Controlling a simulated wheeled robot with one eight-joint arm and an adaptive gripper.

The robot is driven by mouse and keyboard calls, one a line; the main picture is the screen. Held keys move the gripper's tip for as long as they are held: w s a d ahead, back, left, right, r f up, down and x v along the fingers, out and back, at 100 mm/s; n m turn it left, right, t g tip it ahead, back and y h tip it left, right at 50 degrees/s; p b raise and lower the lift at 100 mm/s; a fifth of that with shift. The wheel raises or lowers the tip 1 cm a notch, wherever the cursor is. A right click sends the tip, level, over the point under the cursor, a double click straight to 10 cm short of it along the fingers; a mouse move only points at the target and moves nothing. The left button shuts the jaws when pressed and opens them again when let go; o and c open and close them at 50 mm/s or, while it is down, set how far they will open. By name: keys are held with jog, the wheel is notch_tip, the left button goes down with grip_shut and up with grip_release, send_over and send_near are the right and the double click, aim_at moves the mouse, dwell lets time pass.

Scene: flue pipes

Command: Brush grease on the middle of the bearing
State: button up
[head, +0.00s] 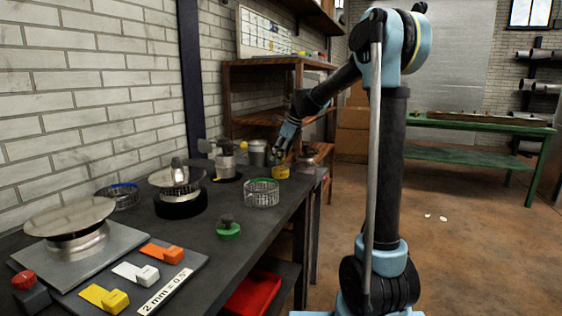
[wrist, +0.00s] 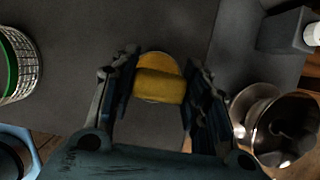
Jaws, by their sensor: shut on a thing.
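My gripper (head: 281,158) is at the far end of the dark bench, pointing down. In the wrist view its two fingers (wrist: 160,95) are shut on the sides of a yellow piece (wrist: 159,87) with a rounded grip and a round disc. The yellow piece also shows in the head view (head: 281,173), at or just above the bench top; I cannot tell if it touches. A metal assembly with a shallow dish (head: 177,178) stands on a black ring mid-bench. I cannot make out for certain which part is the bearing, and no brush bristles are clear.
A wire basket (head: 262,193) and a green knobbed piece (head: 229,230) stand on the bench. A wide disc on a steel collar (head: 70,217) and coloured blocks (head: 136,272) lie nearer. Steel ware (wrist: 285,130) stands close right of my gripper in the wrist view.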

jog(key=shift+r, duration=2.4)
jog(key=shift+s, duration=0.1)
